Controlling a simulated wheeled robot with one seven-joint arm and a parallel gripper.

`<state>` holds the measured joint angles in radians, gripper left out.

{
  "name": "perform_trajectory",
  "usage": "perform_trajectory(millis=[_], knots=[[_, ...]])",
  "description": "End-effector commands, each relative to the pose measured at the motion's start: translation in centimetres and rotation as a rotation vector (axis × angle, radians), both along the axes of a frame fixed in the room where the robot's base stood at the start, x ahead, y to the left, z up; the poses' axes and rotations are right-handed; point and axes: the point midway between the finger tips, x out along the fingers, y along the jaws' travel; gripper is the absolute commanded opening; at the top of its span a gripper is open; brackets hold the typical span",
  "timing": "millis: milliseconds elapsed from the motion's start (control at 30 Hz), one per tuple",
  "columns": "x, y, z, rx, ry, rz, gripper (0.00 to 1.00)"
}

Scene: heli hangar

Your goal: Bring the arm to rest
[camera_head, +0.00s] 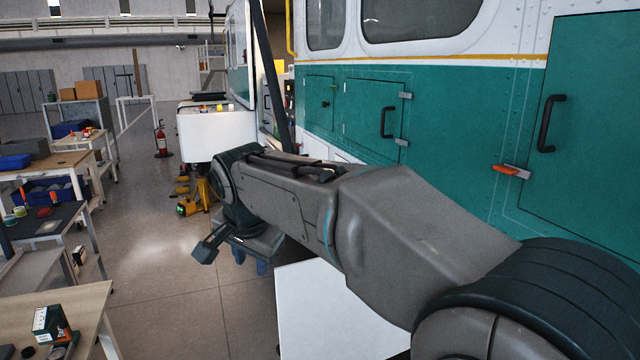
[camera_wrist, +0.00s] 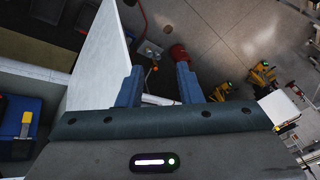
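My arm reaches forward from the lower right of the head view, alongside the green and white helicopter (camera_head: 450,110). My gripper (camera_head: 251,267) is at its far end, pointing down, with the blue fingertips just showing below the wrist. In the wrist view the two blue fingers of my gripper (camera_wrist: 158,90) stand apart with nothing held between them. A red object (camera_wrist: 179,53) shows beyond the right finger, apart from it.
A white flat panel (camera_head: 335,315) lies below my arm. Workbenches (camera_head: 60,165) with bins and boxes line the left. Yellow stands (camera_head: 203,190) and a red fire extinguisher (camera_head: 162,140) stand farther off. The floor (camera_head: 165,250) between benches and arm is clear.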

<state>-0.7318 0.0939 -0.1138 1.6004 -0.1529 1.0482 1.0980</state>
Motion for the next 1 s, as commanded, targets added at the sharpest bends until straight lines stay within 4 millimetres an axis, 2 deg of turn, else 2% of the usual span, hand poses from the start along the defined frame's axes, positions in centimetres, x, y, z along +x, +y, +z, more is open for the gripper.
perform_trajectory(millis=[100,200,267,400,500,600,700,833,1000], knots=[[-1.8,-4.8,0.5,-0.049,-0.040,0.121,0.33],[-3.7,-10.7,-0.1,-0.095,-0.027,0.165,0.33],[-5.3,-13.8,-0.7,-0.119,-0.016,0.192,0.33],[-9.8,-20.1,-2.6,-0.174,0.008,0.255,0.33],[-13.3,-23.3,-4.3,-0.210,0.024,0.297,0.33],[-16.2,-25.4,-6.0,-0.239,0.036,0.333,0.33],[-18.3,-26.6,-7.3,-0.258,0.047,0.360,0.33],[-19.5,-27.2,-8.2,-0.270,0.054,0.380,0.33],[-19.7,-27.3,-8.4,-0.273,0.056,0.386,0.33]])
